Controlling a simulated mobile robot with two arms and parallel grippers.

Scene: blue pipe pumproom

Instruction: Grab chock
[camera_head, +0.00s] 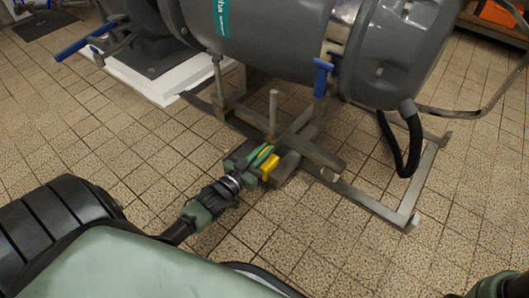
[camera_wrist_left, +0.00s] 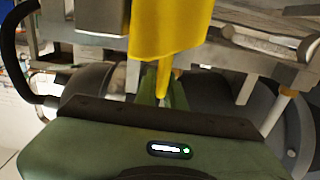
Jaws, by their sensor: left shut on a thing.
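The chock (camera_head: 269,166) is a small yellow block low beside the metal frame under the grey tank. In the left wrist view the yellow chock (camera_wrist_left: 168,30) fills the top middle, in front of grey metal bars. My left gripper (camera_head: 262,158) reaches it from the lower left and is shut on it. In the left wrist view the green fingers (camera_wrist_left: 160,88) meet the lower end of the chock. I cannot tell whether the chock touches the frame or the floor. A dark part of an arm shows at the bottom right corner of the head view, but no right gripper shows.
The grey metal frame (camera_head: 375,203) stands on the tiled floor around the chock, with a short upright post (camera_head: 273,112). The large grey tank (camera_head: 275,38) hangs above. A black hose (camera_head: 412,145) loops down at the right. The tiled floor (camera_head: 320,245) in front is clear.

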